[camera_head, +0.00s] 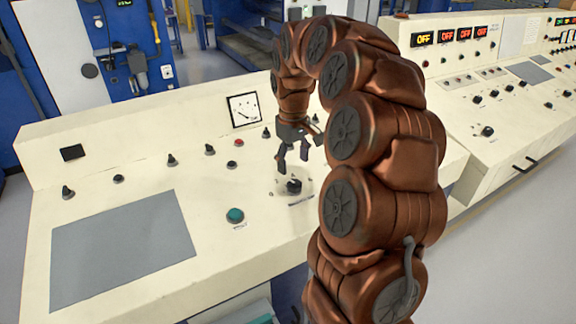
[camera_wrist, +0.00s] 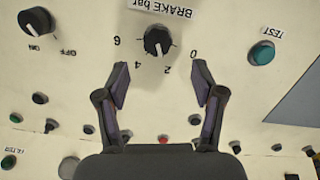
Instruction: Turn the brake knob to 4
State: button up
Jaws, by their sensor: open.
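The brake knob (camera_head: 293,186) is a black round knob on the cream console's sloped top. In the wrist view the brake knob (camera_wrist: 157,41) sits below the "BRAKE bar" label (camera_wrist: 160,8), which appears upside down. The numbers 0, 2, 4 and 6 run around it from right to left. A pale mark on the knob seems to point down, around 2 to 4; the exact setting is hard to read. My gripper (camera_head: 292,157) is open and empty above the knob, apart from it. In the wrist view its two fingers (camera_wrist: 161,82) are spread, with the knob beyond their tips.
A green TEST button (camera_head: 235,215) is left of the knob; an ON/OFF knob (camera_wrist: 36,21) shows in the wrist view. A grey panel (camera_head: 125,250) lies at left. Small knobs and a gauge (camera_head: 244,110) stand behind. A second console (camera_head: 500,130) is at right.

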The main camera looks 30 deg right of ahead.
aim_at(295, 183)
jog(key=shift+s+d+f+p, duration=0.1)
jog(key=shift+f+p, duration=0.15)
jog(key=shift+f, duration=1.05)
jog(key=shift+w+d+f+p, duration=0.1)
jog(key=shift+f+p, duration=0.15)
jog(key=shift+f, duration=1)
jog(key=shift+s+d+f+p, duration=0.1)
jog(key=shift+f+p, duration=0.15)
jog(key=shift+f, duration=1.05)
jog(key=c, duration=1.1)
